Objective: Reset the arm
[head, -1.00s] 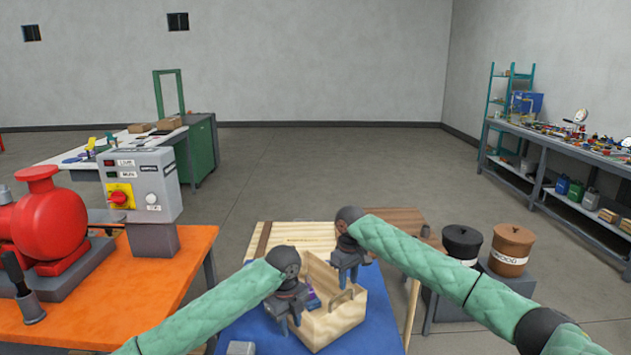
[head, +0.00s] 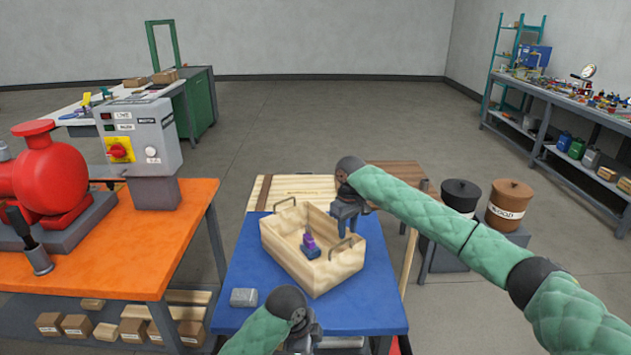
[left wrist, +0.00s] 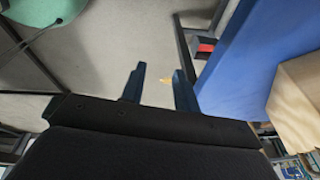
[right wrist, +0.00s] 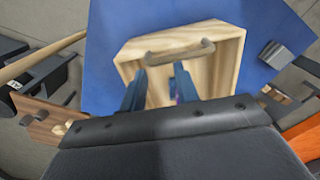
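My left arm comes in at the bottom of the head view, with its gripper (head: 302,335) low at the front edge of the blue table (head: 345,318). In the left wrist view the left gripper (left wrist: 160,82) has its two fingers apart with only floor between them. My right gripper (head: 352,222) is over the right rim of the wooden box (head: 335,268). In the right wrist view the right gripper (right wrist: 158,85) has its fingers apart, near the box handle (right wrist: 180,52), and I see nothing gripped. A purple and dark blue object (head: 310,247) lies in the box.
A small grey block (head: 244,297) lies on the blue table left of the box. An orange table (head: 150,250) with a red pump (head: 50,180) and a control box (head: 140,140) stands at left. Two bins (head: 508,205) stand at right.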

